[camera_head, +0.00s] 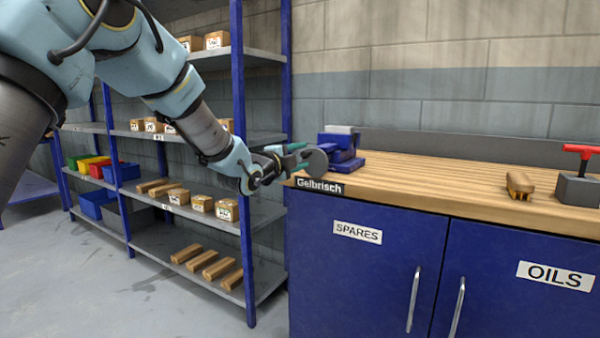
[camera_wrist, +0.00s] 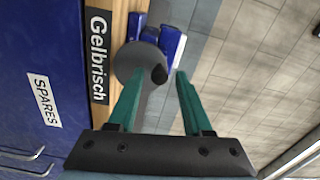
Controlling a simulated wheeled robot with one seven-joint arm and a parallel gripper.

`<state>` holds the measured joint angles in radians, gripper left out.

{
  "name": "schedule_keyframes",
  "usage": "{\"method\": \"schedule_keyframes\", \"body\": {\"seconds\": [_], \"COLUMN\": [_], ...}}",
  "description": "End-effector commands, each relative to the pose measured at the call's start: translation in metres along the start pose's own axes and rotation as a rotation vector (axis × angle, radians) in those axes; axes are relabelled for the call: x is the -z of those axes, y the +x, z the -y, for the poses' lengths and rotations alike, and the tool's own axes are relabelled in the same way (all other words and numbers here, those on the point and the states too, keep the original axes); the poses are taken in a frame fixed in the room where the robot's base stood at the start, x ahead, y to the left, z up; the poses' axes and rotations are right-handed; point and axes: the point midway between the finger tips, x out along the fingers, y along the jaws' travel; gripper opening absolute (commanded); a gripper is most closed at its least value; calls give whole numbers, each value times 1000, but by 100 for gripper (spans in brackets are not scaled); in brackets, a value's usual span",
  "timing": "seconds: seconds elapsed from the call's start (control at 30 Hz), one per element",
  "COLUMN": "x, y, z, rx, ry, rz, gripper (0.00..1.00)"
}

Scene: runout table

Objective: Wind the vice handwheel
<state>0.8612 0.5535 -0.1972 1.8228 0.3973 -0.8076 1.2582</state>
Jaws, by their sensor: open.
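The blue vice (camera_head: 343,143) stands at the left end of the wooden workbench top. Its dark grey handwheel (camera_head: 316,163) faces my arm. In the wrist view the handwheel (camera_wrist: 130,62) is a round disc in front of the blue vice body (camera_wrist: 171,43), with a black knob (camera_wrist: 159,74) on its right side. My gripper (camera_wrist: 157,72) is open, with green fingers. The knob shows between the two fingertips, and the left finger overlaps the disc's lower edge. I cannot tell whether either finger touches. In the head view my gripper (camera_head: 297,156) is beside the handwheel.
The workbench (camera_head: 420,180) has blue cupboard doors with handles below. A wooden brush-like block (camera_head: 520,185) and a grey block with a red T-handle (camera_head: 577,188) lie farther right on it. A blue-framed shelf rack (camera_head: 239,110) with boxes stands behind my arm.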

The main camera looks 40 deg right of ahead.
Motion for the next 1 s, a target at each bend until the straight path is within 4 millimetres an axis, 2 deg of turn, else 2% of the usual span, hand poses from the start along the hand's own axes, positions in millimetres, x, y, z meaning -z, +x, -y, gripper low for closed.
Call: {"method": "schedule_keyframes", "body": {"seconds": [0.03,0.23,0.8,0.87,1.0], "x": [0,0,0,0,0], "y": [0,0,0,0,0], "z": [-7,-3,1,1,0], "rx": [3,2,0,0,0], "ry": [45,179,191,191,191], "rz": [-1,0,0,0,0], "gripper": [50,50,50,46,30]}}
